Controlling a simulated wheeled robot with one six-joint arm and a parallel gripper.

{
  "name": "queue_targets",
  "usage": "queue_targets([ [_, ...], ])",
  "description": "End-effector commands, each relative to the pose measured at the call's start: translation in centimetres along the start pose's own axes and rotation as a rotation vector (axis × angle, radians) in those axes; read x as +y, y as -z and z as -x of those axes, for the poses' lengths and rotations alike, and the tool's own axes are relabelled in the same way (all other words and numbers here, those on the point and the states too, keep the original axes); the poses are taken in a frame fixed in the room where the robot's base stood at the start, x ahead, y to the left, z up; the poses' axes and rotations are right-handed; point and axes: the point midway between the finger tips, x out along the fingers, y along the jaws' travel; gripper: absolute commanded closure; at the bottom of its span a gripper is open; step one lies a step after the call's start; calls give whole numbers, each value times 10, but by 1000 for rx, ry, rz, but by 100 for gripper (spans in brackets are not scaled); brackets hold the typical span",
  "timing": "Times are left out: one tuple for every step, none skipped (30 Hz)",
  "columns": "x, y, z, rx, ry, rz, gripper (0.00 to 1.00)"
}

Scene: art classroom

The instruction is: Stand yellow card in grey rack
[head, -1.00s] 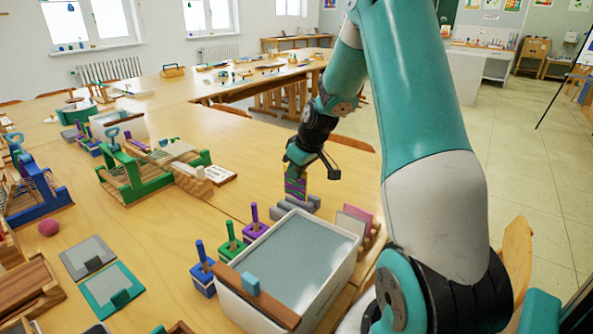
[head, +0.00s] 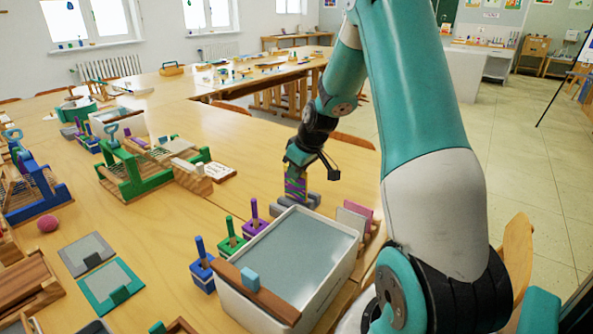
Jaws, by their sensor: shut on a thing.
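My gripper (head: 297,168) points down at the far side of the near table and is shut on a small upright card (head: 295,186). The card shows a purple and green patterned face with a narrow yellowish part. The grey rack (head: 287,210) is a low set of grey bars on the table right under the card. The card's lower edge is at the rack's bars; I cannot tell whether it sits in a slot or just above. My gripper's fingers are small and partly hidden by its dark wrist.
A white tub (head: 338,284) with a grey sheet stands in front of the rack. Blue, green and purple tool blocks (head: 230,240) line its left side. A pink card (head: 357,210) and a grey card stand to the right. A green wooden frame (head: 128,180) stands at left.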

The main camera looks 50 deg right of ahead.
Motion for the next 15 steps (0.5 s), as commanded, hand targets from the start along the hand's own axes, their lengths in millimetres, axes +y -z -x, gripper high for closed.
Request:
queue_targets([
  [0, 0, 0, 0, 0, 0, 100],
  [0, 0, 0, 0, 0, 0, 100],
  [0, 0, 0, 0, 0, 0, 100],
  [0, 0, 0, 0, 0, 0, 100],
  [0, 0, 0, 0, 0, 0, 100],
  [0, 0, 0, 0, 0, 0, 100],
  [0, 0, 0, 0, 0, 0, 100],
  [0, 0, 0, 0, 0, 0, 100],
  [0, 0, 0, 0, 0, 0, 100],
  [0, 0, 0, 0, 0, 0, 100],
  [0, 0, -1, 0, 0, 0, 100],
  [0, -1, -1, 0, 0, 0, 100],
  [0, -1, -2, -1, 0, 0, 100],
  [0, -1, -2, -1, 0, 0, 100],
  [0, -2, -3, -1, 0, 0, 100],
])
